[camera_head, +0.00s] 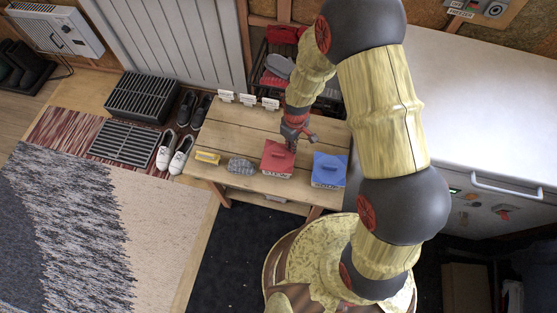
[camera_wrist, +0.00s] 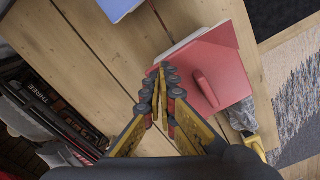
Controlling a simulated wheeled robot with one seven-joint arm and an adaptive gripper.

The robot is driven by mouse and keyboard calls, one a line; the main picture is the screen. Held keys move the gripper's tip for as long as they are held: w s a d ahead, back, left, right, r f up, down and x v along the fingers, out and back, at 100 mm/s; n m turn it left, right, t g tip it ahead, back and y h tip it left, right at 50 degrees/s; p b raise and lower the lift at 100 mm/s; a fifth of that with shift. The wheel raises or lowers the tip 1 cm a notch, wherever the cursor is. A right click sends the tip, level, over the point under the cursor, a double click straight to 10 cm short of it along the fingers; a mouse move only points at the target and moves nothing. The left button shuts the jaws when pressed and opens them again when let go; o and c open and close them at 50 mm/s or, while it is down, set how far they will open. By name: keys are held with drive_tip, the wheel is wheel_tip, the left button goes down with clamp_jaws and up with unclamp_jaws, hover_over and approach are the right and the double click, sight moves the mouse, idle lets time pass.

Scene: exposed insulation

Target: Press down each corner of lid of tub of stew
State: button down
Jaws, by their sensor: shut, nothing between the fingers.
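A tub with a red lid (camera_head: 278,158) stands on the wooden table, and a tub with a blue lid (camera_head: 328,168) stands to its right. In the head view my gripper (camera_head: 291,146) is at the red lid's far edge.
A clear grey packet (camera_head: 240,166) and a yellow item (camera_head: 207,157) lie left of the red tub. Several white cards (camera_head: 248,100) stand along the wooden table's (camera_head: 225,133) far edge. A rack (camera_head: 275,70) stands behind the table. The table's middle is mostly bare.

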drive_tip(key=shift+r+p, duration=2.2)
drive_tip(key=shift+r, duration=0.8)
